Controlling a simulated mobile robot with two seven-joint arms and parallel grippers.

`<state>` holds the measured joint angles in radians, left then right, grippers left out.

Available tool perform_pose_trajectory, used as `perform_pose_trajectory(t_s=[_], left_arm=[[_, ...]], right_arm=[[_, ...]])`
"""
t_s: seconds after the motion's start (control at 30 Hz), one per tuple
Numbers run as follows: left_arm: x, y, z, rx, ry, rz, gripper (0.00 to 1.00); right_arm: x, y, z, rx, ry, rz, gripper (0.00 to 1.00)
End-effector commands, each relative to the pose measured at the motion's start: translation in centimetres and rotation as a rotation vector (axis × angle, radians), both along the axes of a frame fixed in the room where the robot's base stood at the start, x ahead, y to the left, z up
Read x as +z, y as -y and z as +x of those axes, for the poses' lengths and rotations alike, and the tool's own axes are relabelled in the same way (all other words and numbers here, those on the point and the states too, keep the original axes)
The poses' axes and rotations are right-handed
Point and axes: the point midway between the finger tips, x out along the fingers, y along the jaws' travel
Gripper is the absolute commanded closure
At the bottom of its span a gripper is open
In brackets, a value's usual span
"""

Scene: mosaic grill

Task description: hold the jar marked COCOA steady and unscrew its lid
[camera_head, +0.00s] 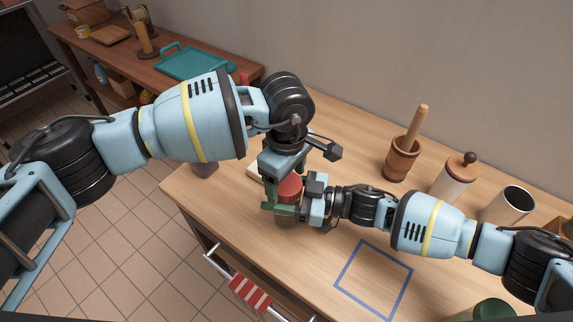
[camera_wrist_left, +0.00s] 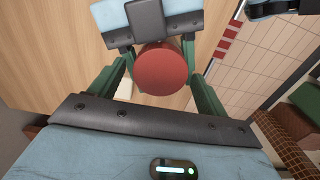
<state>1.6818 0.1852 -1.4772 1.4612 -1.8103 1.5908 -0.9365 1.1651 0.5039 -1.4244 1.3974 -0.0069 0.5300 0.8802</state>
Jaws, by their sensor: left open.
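The jar (camera_head: 286,220) stands on the wooden table near its left edge, with a red lid (camera_head: 291,187) on top. The red lid also shows in the left wrist view (camera_wrist_left: 161,70). No marking on the jar is readable. My right gripper (camera_head: 283,208) comes from the right and is shut on the jar's body, just below the lid. My left gripper (camera_head: 272,190) points down over the jar and is open. In the left wrist view, its green fingers (camera_wrist_left: 158,92) stand on both sides of the lid, with gaps.
A mortar with pestle (camera_head: 401,160), a jar with a wooden lid (camera_head: 454,176) and a white cup (camera_head: 508,204) stand along the wall. A blue square outline (camera_head: 373,279) marks clear table. A green lid (camera_head: 493,309) is at the bottom right. A striped towel (camera_head: 250,293) hangs in front.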

Motion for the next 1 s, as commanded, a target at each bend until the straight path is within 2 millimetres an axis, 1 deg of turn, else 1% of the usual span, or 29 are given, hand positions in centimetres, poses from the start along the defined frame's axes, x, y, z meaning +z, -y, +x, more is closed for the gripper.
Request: perform_pose_trajectory(t_s=[0.13, 0.4, 0.43, 0.77, 0.9, 1.0], left_arm=[[-0.81, 0.00, 0.01, 0.000, 0.001, 0.001, 0.24], [-0.96, 0.01, 0.01, -0.001, 0.001, 0.000, 0.24], [-0.96, 0.01, 0.01, -0.001, 0.001, 0.000, 0.25], [-0.93, 0.01, 0.01, 0.000, 0.001, 0.000, 0.68], [-0.92, 0.01, 0.01, 0.017, 0.001, -0.001, 0.69], [-0.91, 0.02, 0.00, 0.096, 0.001, 0.000, 0.69]], right_arm=[[-0.05, -0.01, -0.03, 0.000, -0.002, -0.001, 1.00], [-0.05, -0.01, -0.03, 0.000, -0.001, -0.001, 1.00], [-0.05, -0.01, -0.03, 0.000, -0.001, -0.001, 1.00], [-0.04, -0.01, -0.03, 0.000, -0.001, -0.001, 1.00], [-0.04, -0.01, -0.03, 0.000, -0.001, -0.001, 1.00], [-0.04, -0.02, -0.03, 0.000, -0.001, -0.001, 1.00]])
